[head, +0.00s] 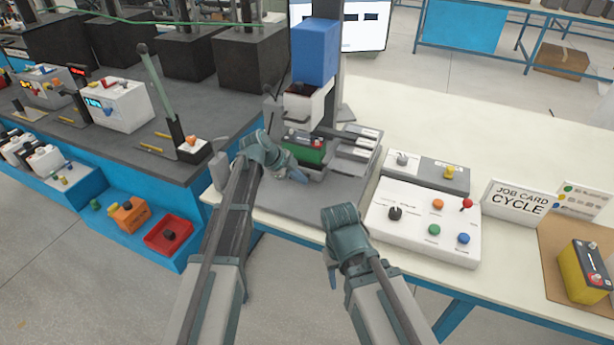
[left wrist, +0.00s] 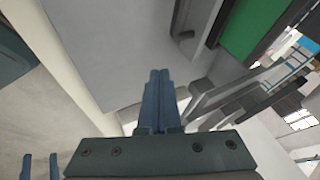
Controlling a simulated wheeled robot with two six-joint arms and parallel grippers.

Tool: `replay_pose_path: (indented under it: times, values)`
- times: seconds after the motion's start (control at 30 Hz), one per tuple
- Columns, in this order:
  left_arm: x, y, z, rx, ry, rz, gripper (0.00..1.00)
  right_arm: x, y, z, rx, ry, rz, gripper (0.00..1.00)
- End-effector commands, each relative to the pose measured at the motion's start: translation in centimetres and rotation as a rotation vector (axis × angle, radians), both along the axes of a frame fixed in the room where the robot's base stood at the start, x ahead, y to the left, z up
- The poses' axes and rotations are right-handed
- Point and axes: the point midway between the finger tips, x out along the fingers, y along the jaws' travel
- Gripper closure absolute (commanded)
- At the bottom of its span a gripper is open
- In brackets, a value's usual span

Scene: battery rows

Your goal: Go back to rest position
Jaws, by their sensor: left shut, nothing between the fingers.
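My left gripper (head: 300,176) is low over the grey plate of the press-like station, in front of a green battery (head: 305,152). In the left wrist view its two blue fingers (left wrist: 158,100) lie together, with nothing between them. Part of the green battery (left wrist: 250,25) shows at the top right there. My right gripper (head: 333,284) hangs at the near table edge, left of the white button box, and looks empty. Two blue prongs standing apart at the lower left of the left wrist view look like its fingers (left wrist: 40,167).
The white button box (head: 420,220), the job card sign (head: 519,197) and a yellow battery (head: 582,272) stand on the right of the table. A blue block (head: 314,50) is above the station. A dark bench (head: 60,140) with levers and boxes is on the left. Floor is open in front.

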Motion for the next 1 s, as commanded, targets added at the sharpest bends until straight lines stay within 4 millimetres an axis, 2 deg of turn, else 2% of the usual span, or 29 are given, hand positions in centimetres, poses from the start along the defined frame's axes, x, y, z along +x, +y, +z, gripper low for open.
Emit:
replay_pose_path:
  times: [0.03, 0.2, 0.33, 0.67, 0.77, 0.87, 1.0]
  values:
    - [-0.4, 0.5, 1.6, 0.0, -0.001, 0.0, 1.0, 0.0, 0.0, 1.6, 0.0, 0.0, 0.0, 0.5]
    - [-1.3, 1.9, 3.5, 0.0, 0.001, 0.001, 1.0, 0.0, 0.0, 3.5, 0.0, 0.0, 0.0, 0.5]
    - [-1.6, 2.4, 4.0, 0.0, 0.0, -0.002, 1.0, 0.0, 0.0, 4.0, 0.0, 0.0, 0.0, 0.5]
    - [-1.9, 2.3, 3.8, 0.0, 0.009, 0.004, 1.0, 0.0, 0.0, 3.9, 0.0, 0.0, 0.0, 0.5]
    - [-3.6, 1.5, 3.4, 0.005, 0.065, 0.047, 1.0, 0.0, 0.0, 3.9, 0.0, 0.0, 0.0, 0.5]
    - [-7.1, 0.0, 2.6, 0.023, 0.185, 0.148, 1.0, 0.0, 0.0, 3.9, 0.0, 0.0, 0.0, 0.5]
    - [-13.2, -1.8, 1.2, 0.081, 0.38, 0.372, 1.0, 0.0, 0.0, 3.9, 0.0, 0.0, 0.0, 0.5]
